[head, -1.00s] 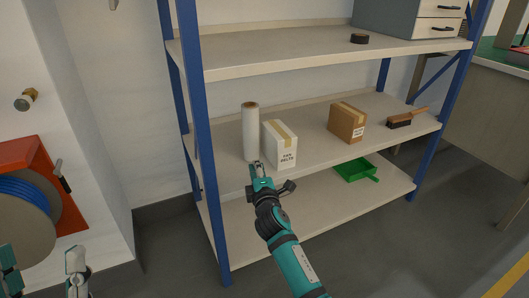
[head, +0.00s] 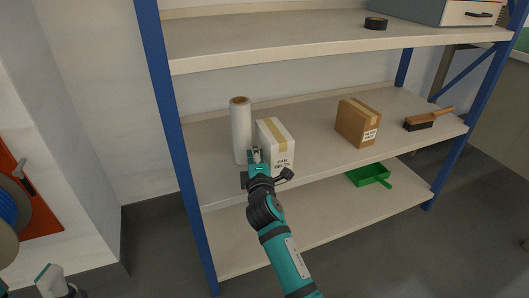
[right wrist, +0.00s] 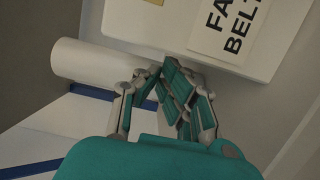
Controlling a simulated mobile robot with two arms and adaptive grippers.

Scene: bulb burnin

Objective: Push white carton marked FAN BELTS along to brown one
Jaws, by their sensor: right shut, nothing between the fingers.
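The white carton marked FAN BELTS (head: 277,139) stands on the middle shelf, just right of an upright white roll. The brown carton (head: 358,122) stands farther right on the same shelf, with a clear gap between the two. My right gripper (head: 256,152) is shut and empty at the front left of the white carton, by the roll. In the right wrist view the fingers (right wrist: 172,92) are close to the white carton (right wrist: 190,28); I cannot tell if they touch it. A part of my left arm (head: 52,282) shows at the bottom left; its fingers cannot be made out clearly.
The white roll (head: 240,132) stands close to the white carton's left side. A brush (head: 428,118) lies right of the brown carton. A green dustpan (head: 369,175) is on the lower shelf. A blue post (head: 172,130) stands left. The shelf between the cartons is bare.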

